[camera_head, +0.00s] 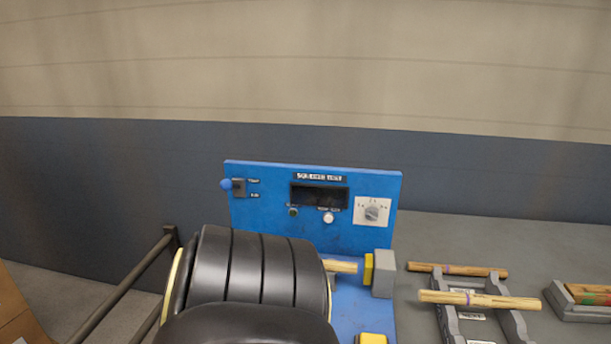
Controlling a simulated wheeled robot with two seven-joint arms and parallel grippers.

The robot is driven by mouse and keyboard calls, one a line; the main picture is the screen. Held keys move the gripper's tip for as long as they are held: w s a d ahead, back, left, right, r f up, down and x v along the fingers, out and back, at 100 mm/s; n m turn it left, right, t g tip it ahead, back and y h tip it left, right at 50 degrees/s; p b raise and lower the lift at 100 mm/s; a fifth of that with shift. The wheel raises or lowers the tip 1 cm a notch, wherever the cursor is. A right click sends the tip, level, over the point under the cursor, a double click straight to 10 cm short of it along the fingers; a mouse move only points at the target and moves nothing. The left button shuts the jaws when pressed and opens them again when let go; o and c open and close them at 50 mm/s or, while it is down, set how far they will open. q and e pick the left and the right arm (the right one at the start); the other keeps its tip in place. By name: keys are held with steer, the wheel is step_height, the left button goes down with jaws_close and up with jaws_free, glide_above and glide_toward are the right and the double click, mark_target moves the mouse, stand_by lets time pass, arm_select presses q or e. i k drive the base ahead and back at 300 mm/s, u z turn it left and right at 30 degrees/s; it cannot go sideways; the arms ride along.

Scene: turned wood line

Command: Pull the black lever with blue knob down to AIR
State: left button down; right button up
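The black lever has a blue knob (226,184) that sticks out at the left edge of an upright blue panel (270,223). Its dark slot plate (239,188) has two small white labels beside it. The upper label is too small to read surely, and the lower one seems to read AIR. The knob sits level with the upper label. Neither gripper can be made out. A large black ribbed arm part of mine fills the bottom middle and hides the area below the panel's left side.
The panel carries a dark display (319,196), two buttons and a dial (372,212). A wooden rod (342,267) points at a yellow pad on a grey block (384,274). Turned rods lie on a grey rack (449,318) at right. A dark rail stands left.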

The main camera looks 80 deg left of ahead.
mark_target(227, 185)
steer(key=k, duration=0.4)
steer(key=u, duration=1.75)
